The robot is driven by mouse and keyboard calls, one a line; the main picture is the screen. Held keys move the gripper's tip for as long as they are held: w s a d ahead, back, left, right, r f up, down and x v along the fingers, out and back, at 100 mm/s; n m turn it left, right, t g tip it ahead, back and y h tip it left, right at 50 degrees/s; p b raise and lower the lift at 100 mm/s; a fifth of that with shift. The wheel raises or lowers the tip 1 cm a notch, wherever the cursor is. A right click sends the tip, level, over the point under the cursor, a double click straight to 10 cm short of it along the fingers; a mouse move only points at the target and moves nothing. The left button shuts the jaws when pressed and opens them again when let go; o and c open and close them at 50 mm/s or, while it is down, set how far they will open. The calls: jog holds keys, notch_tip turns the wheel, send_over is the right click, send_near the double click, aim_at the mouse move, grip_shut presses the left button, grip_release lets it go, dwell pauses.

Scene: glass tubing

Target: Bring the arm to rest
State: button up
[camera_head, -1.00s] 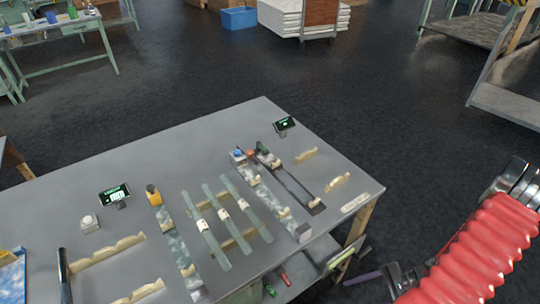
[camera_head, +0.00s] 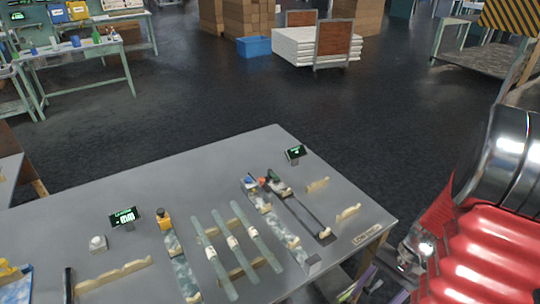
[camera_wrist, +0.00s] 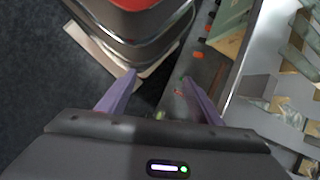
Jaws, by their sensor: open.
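My gripper (camera_wrist: 159,80) shows in the wrist view with its two purple fingers apart and nothing between them. Beyond the fingers are a red and silver rounded part, probably my own body, and the side of the workbench. My arm, with a red ribbed sleeve and a shiny dark joint, fills the right edge of the head view, to the right of the bench. The grey workbench (camera_head: 110,190) holds glass tubes (camera_head: 238,244) lying side by side across pale notched supports.
Two small displays (camera_head: 125,217) (camera_head: 295,153) and a yellow-topped item (camera_head: 164,222) stand on the bench. A shelf under the bench carries items close to my arm. Open dark floor (camera_head: 250,95) lies behind, with a blue box (camera_head: 255,47) and a white stack (camera_head: 310,47) farther off.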

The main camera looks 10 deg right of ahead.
jog(key=w+a+r+n+t+h, duration=0.1)
jog(key=a+r+n+t+h, duration=0.1)
jog(key=a+r+n, duration=0.3)
jog(key=w+a+r+n+t+h, duration=0.1)
jog(key=a+r+n+t+h, duration=0.2)
jog(key=a+r, duration=1)
notch_tip(320, 180, up, 8)
jog(key=shift+a+f+n+t, duration=0.15)
jog(key=shift+a+n+t, duration=0.2)
jog(key=shift+n+t, duration=0.75)
jog(key=shift+w, duration=0.1)
jog(key=shift+c, duration=0.7)
